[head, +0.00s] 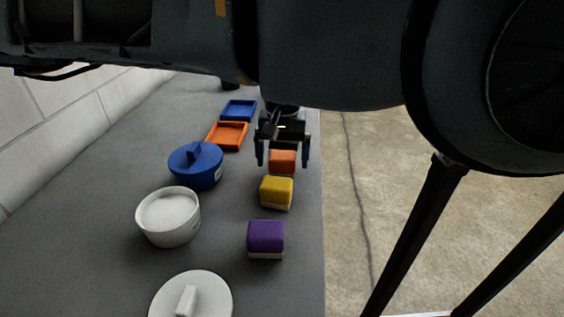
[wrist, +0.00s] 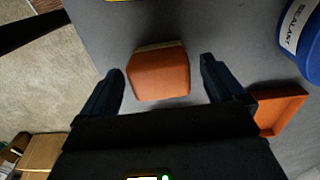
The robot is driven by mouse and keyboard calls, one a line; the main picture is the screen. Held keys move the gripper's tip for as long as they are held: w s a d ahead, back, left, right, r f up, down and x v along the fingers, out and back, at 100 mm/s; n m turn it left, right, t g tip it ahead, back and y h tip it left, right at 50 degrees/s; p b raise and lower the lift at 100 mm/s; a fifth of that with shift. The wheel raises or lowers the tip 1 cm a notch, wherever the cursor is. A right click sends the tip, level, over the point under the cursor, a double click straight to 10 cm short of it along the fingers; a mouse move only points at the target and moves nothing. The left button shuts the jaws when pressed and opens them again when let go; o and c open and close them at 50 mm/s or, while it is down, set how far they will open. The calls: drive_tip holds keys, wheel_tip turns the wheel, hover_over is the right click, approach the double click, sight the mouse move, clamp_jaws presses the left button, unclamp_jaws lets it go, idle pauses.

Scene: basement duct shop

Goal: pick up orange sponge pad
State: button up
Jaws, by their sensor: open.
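The orange sponge pad (head: 282,161) lies on the grey table near its right edge in the head view, partly hidden behind my gripper. In the wrist view the pad (wrist: 160,73) is an orange block with a pale layer along one edge. My gripper (head: 283,160) is open, with one finger on each side of the pad in the picture. In the wrist view the fingertips (wrist: 162,70) stand apart from the pad, with a gap on both sides. I cannot tell the exact height of the fingers above the table.
A yellow sponge (head: 276,192) and a purple sponge (head: 266,238) lie nearer on the table. To the left are a blue lidded pot (head: 196,166), a white bowl (head: 168,217), an orange tray (head: 226,136), a blue tray (head: 239,110) and a white lid (head: 191,300).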

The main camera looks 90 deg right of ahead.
drive_tip(key=shift+f, duration=1)
drive_tip(key=c, duration=1.1)
